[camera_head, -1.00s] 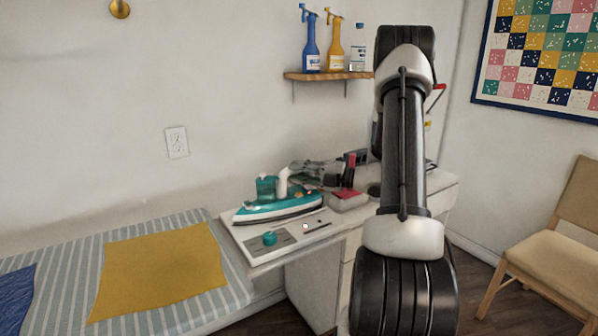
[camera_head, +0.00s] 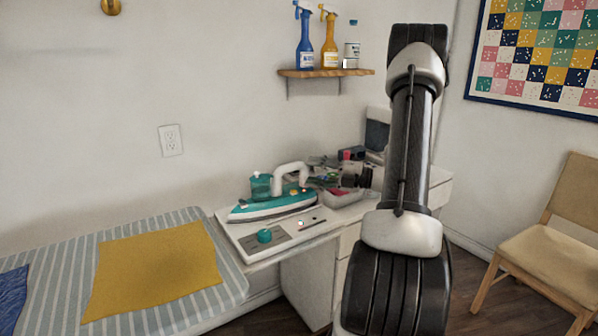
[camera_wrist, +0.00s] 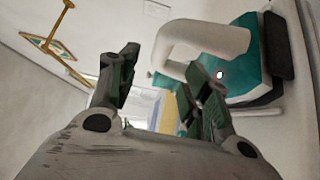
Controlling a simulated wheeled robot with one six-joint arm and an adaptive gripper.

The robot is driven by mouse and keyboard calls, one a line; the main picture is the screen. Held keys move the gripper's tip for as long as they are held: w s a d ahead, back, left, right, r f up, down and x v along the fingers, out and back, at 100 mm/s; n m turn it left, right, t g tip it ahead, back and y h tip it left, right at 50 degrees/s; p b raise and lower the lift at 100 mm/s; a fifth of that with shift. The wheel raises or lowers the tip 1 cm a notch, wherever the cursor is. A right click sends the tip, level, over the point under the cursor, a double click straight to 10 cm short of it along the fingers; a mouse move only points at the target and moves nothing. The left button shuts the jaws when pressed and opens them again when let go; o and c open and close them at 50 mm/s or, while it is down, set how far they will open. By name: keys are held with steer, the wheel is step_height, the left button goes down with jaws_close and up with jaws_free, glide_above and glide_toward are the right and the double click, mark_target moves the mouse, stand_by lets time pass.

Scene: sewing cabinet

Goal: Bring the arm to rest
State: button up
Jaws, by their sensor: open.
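My arm rises in the foreground of the head view and bends toward the cabinet top. My gripper (camera_head: 357,178) shows small and dark just right of the teal and white iron (camera_head: 272,208), partly behind my arm. In the wrist view my gripper (camera_wrist: 160,84) has its two fingers spread, with nothing held between them. The iron's white handle (camera_wrist: 205,38) and teal body (camera_wrist: 250,55) are close beyond the right finger. I cannot tell whether they touch. The iron stands on the white cabinet top (camera_head: 330,238).
A striped ironing surface (camera_head: 60,250) with a yellow cloth (camera_head: 150,272) lies left. A small pink-filled tray (camera_head: 338,200) and clutter sit near my gripper. A wall shelf (camera_head: 325,73) holds bottles. A wooden chair (camera_head: 550,250) stands right. Open wall space lies above the iron.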

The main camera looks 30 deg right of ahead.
steer(key=v, duration=0.5)
steer(key=shift+s+d, duration=0.1)
steer(key=s+a+r+n+g+h, duration=0.1)
steer(key=s+a+r+n+g, duration=0.3)
steer(key=a+n, duration=0.55)
steer(key=s+a+r+n+g+h, duration=0.1)
steer(key=s+a+r+n+g, duration=0.1)
steer(key=s+a+n+g, duration=0.7)
steer(key=s+d+r+n+t+h, duration=0.1)
steer(key=s+n+h, duration=0.3)
steer(key=n, duration=0.9)
steer(key=s+d+r+n+t+h, duration=0.2)
steer(key=s+r+n+t+h, duration=0.1)
steer(key=n, duration=1.1)
steer(key=s+r+h, duration=0.1)
steer(key=s+h, duration=0.1)
steer(key=h, duration=0.1)
steer(key=shift+s+h, duration=0.15)
steer(key=shift+h, duration=0.15)
steer(key=shift+c, duration=0.5)
